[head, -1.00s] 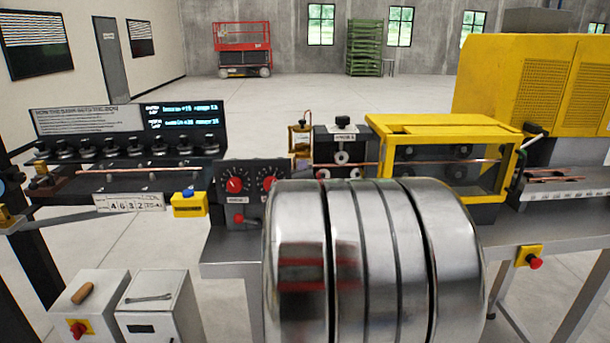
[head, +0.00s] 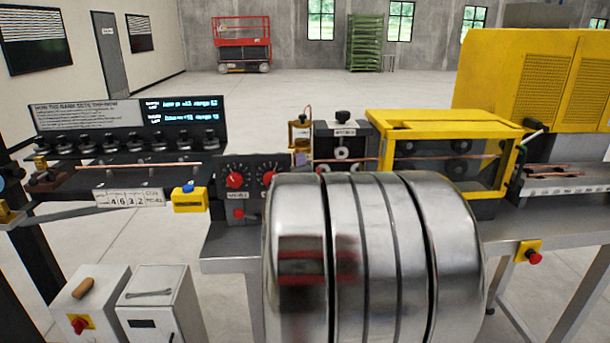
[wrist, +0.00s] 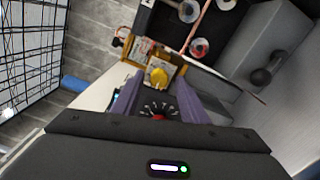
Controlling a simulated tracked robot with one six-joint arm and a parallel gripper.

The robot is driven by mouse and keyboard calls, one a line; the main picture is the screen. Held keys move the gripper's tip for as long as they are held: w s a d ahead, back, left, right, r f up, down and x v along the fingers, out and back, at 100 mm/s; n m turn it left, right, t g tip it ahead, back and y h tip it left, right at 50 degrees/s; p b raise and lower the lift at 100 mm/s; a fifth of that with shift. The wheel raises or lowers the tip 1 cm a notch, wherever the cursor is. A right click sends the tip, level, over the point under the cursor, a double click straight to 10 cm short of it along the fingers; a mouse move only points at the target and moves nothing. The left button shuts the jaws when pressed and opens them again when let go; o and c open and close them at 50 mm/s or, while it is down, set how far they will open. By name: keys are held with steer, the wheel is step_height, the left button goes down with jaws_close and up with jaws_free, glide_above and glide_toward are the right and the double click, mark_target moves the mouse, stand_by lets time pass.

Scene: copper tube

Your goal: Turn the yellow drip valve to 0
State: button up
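The yellow drip valve knob (wrist: 158,77) is round and sits on a small plate with markings in the wrist view. The setting it points to is too small to read. My gripper (wrist: 160,82) is open, with one purple finger on each side of the knob in the picture. The gap between the fingers looks empty, and I cannot tell whether they are level with the knob.
A dial panel with red knobs (head: 236,181) stands just left of the oiler. The black roller unit (head: 343,128), with a copper tube (head: 485,156) running on through the yellow-framed guard (head: 445,116), is on the right. Open floor lies behind.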

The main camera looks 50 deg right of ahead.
steer(key=shift+s+a, duration=0.1)
steer(key=v, duration=1.3)
steer(key=shift+s+a, duration=0.2)
steer(key=w+a+r+n+t+y, duration=0.1)
steer(key=w+a+n+t+y, duration=0.15)
steer(key=w+a, duration=0.4)
steer(key=w+a+f+m+g+y, duration=0.25)
steer(key=a+f+m+y, duration=0.2)
steer(key=a, duration=0.45)
steer(key=s+a+f+m+g+y, duration=0.3)
steer(key=s+a, duration=0.3)
steer(key=a, duration=0.5)
steer(key=s+a+f+m+g+y, duration=0.3)
steer(key=s+a+f+m, duration=0.2)
steer(key=a, duration=0.7)
steer(key=s+m, duration=0.1)
steer(key=s, duration=0.1)
steer(key=shift+s+y, duration=0.3)
